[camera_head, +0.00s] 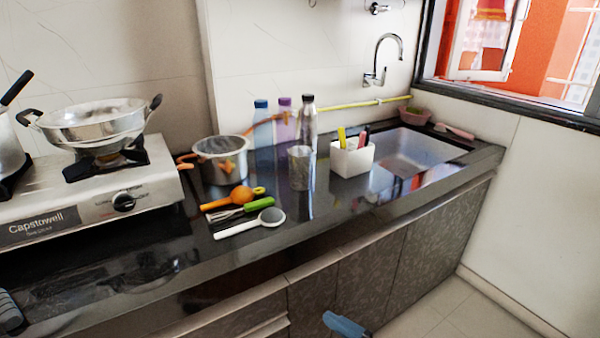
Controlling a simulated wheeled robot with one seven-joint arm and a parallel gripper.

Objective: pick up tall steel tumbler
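The tall steel tumbler (301,169) stands upright on the dark stone counter (335,215), near the middle of the picture. It is a plain grey metal cup, and nothing blocks its front. A steel bottle with a dark cap (308,122) stands just behind it. A white holder (351,160) with a yellow and a dark-and-pink item in it stands close to its right.
Blue (262,133) and purple-capped (285,122) bottles stand behind. A strainer-topped pot (221,158) and several utensils (250,221) lie left; a stove (95,195) with a pan (95,125) is further left. A sink (415,150) is right. Counter in front of the tumbler is bare.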

